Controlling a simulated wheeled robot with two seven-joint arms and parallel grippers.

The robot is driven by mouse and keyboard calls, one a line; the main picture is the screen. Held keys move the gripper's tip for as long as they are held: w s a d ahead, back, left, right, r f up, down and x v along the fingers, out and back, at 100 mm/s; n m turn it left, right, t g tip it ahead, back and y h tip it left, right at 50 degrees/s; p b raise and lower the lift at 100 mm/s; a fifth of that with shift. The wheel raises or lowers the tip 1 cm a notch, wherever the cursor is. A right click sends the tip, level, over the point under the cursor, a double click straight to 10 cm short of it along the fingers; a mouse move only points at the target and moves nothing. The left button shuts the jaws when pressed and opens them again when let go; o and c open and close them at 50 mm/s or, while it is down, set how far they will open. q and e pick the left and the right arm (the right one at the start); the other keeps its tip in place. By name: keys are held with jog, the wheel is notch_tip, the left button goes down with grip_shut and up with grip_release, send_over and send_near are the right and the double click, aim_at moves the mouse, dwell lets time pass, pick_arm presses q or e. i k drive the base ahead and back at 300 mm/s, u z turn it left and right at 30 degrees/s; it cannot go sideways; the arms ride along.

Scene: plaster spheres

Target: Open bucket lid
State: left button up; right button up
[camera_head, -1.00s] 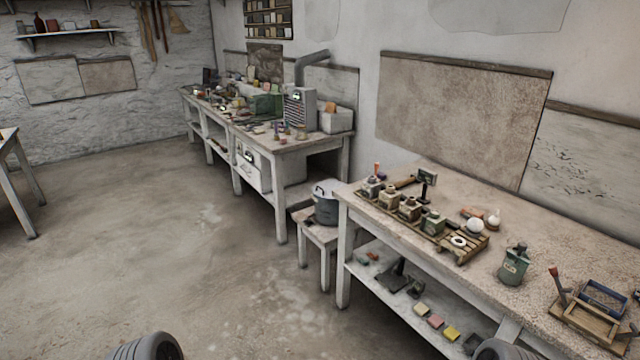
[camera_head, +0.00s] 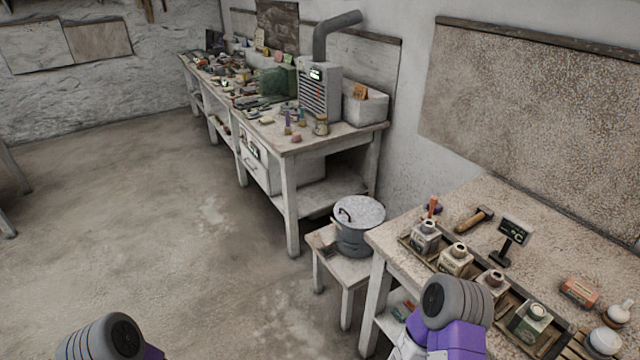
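A grey metal bucket (camera_head: 354,240) stands on a small wooden stool (camera_head: 342,268) between the two benches. Its round, pale lid (camera_head: 359,213) rests on top with a dark handle at the left side of the lid; the bucket looks closed. My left arm shows at the bottom left and my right arm at the bottom right, in front of the near bench. Both are grey and purple links. Neither gripper's fingers show, and both arms are apart from the bucket.
The near bench (camera_head: 480,205) at right holds a wooden tray of jars, a hammer (camera_head: 474,219) and a small display stand (camera_head: 511,236). The long bench behind carries a grey box with a pipe (camera_head: 320,92). The floor (camera_head: 170,230) at left is clear.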

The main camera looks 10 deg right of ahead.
aim_at(355, 212)
jog(key=u, duration=0.05)
jog(key=i, duration=1.9)
jog(key=z, duration=0.05)
